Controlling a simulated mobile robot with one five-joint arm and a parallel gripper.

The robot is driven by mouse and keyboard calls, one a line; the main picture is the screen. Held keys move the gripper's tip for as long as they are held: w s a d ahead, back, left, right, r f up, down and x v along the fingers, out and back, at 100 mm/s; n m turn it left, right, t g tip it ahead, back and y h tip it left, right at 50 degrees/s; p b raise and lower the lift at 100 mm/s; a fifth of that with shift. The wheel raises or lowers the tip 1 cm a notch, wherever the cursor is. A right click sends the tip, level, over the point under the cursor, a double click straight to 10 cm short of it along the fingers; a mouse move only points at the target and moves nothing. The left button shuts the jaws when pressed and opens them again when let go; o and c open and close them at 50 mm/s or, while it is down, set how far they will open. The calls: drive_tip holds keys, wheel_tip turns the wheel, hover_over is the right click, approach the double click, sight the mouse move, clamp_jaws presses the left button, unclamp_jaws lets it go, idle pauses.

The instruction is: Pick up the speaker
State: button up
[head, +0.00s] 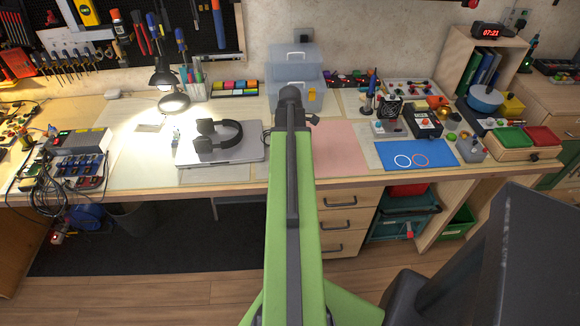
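I cannot single out a speaker with certainty. A small dark box with a patterned front (388,107) stands on the right half of the workbench, and it may be the speaker; it is too small to be sure. My green arm stretches forward over the middle of the bench and ends in a dark joint (290,95). The fingers of my gripper cannot be made out, so I cannot tell whether they are open or shut. The arm hides part of the bench behind it.
Headphones (218,135) lie on a closed laptop (220,152) left of my arm. A lit lamp (172,90) stands behind them. Clear stacked drawers (297,65) stand behind the arm's end. A pink mat (340,150) and a blue mat (417,155) lie to the right. A pegboard with tools is behind.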

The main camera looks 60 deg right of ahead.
drive_tip(key=c, duration=1.6)
drive_tip(key=shift+r, duration=0.1)
drive_tip(key=shift+r+p, duration=0.6)
drive_tip(key=shift+p, duration=0.25)
drive_tip(key=r+p, duration=0.4)
drive_tip(key=shift+s, duration=0.2)
drive_tip(key=s+r+p, duration=0.2)
drive_tip(key=s, duration=0.1)
drive_tip(key=s+r+p, duration=0.1)
drive_tip(key=s, duration=0.3)
drive_tip(key=s+d+r+p, duration=0.1)
drive_tip(key=s+r+p, duration=0.1)
drive_tip(key=s, duration=0.2)
drive_tip(key=shift+s+r+p, duration=0.15)
drive_tip(key=shift+r+p, duration=0.2)
